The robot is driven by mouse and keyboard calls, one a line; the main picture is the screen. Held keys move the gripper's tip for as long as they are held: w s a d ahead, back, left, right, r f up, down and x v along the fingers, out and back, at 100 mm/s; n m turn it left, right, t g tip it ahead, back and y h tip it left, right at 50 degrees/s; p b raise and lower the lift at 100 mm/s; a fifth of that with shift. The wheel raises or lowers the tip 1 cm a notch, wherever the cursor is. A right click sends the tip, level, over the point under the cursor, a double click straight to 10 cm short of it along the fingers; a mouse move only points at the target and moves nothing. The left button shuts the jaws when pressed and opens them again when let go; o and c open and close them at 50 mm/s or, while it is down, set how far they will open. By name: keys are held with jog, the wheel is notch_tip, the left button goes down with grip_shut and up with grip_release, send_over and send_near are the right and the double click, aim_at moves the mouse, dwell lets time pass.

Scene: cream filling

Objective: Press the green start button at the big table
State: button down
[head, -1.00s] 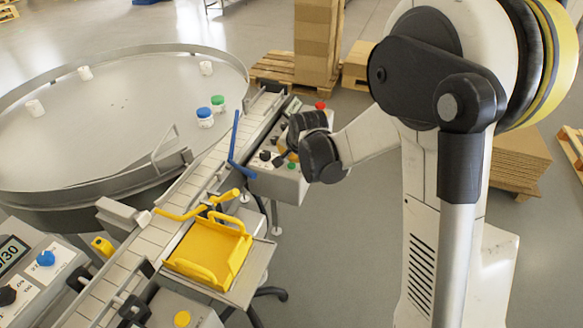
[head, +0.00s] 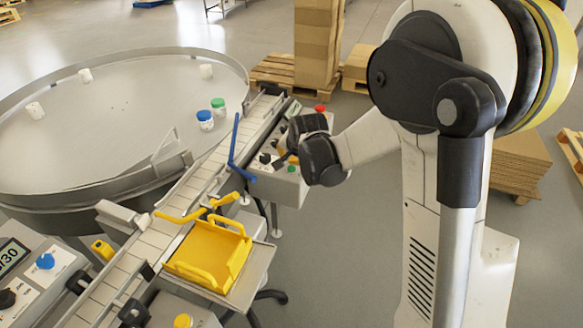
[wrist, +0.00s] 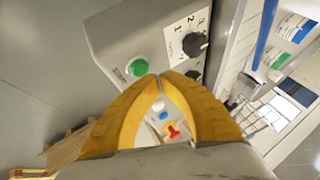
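The green start button (wrist: 137,67) sits on a grey control box (wrist: 112,36) in the wrist view, just left of my fingertips. In the head view the green button (head: 291,169) is at the box's near end, beside the big round table (head: 100,150). My gripper (wrist: 160,77) has yellow fingers whose tips meet, with nothing held. The tips appear close to the button, but I see no clear contact. In the head view my gripper (head: 283,158) is over the control box, partly hidden by my dark wrist.
A black numbered knob (wrist: 194,44) is right of the button. A red button (wrist: 173,131) shows between my fingers. A conveyor (head: 190,190) with a blue guide rail (head: 235,150) runs beside the box. A yellow tray (head: 222,252) stands at the front.

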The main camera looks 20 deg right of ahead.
jog(key=shift+f, duration=0.1)
jog(key=shift+f+b, duration=0.35)
jog(key=shift+b, duration=0.05)
